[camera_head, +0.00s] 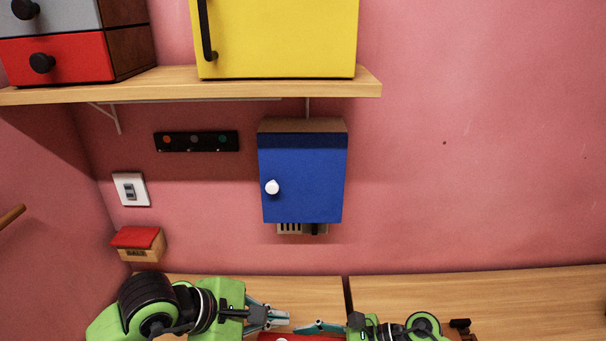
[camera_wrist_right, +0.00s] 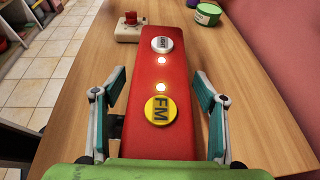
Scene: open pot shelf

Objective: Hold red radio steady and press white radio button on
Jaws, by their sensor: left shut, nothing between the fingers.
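The red radio (camera_wrist_right: 150,95) stretches away between my right gripper's fingers (camera_wrist_right: 158,115) in the right wrist view. On it are a white-silver button (camera_wrist_right: 162,44) and a yellow FM button (camera_wrist_right: 160,110), with a glowing light beside each. My right gripper is open, one finger along each side of the radio, with gaps visible. In the head view only a strip of the radio (camera_head: 305,338) shows at the bottom edge, and part of my right gripper (camera_head: 320,327) is beside it. My left gripper (camera_head: 278,318) is shut and empty, just above the strip; whether it touches is unclear.
A white box with a red knob (camera_wrist_right: 130,27) and a green tub (camera_wrist_right: 208,14) stand on the wooden table (camera_wrist_right: 245,95). In the head view, a blue cabinet (camera_head: 303,175) hangs below a shelf (camera_head: 290,90), and a small red-topped box (camera_head: 138,245) stands left.

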